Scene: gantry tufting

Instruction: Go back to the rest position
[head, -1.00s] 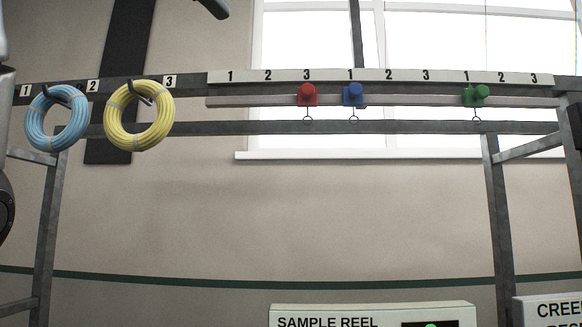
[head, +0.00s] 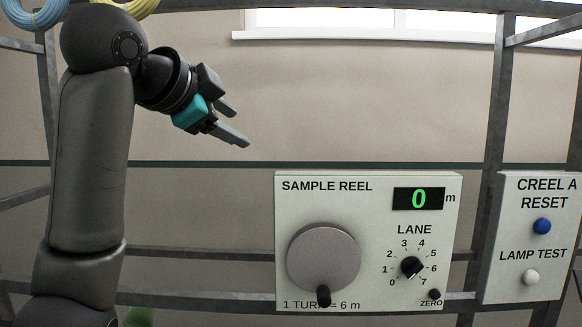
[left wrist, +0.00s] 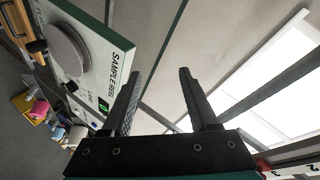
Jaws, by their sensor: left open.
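My left gripper (head: 238,125) is in the head view at upper left, in front of the bare wall, left of and above the sample reel panel. Its fingers are apart and empty. In the left wrist view its two fingers (left wrist: 160,100) stand apart with nothing between them. My right gripper is in neither view now.
The sample reel panel (head: 370,185) has a crank disc, a lane dial and a display reading 0. The creel reset panel (head: 515,270) stands at right. Parts of the blue coil (head: 30,20) and yellow coil (head: 50,12) show at top left. Wall space between is clear.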

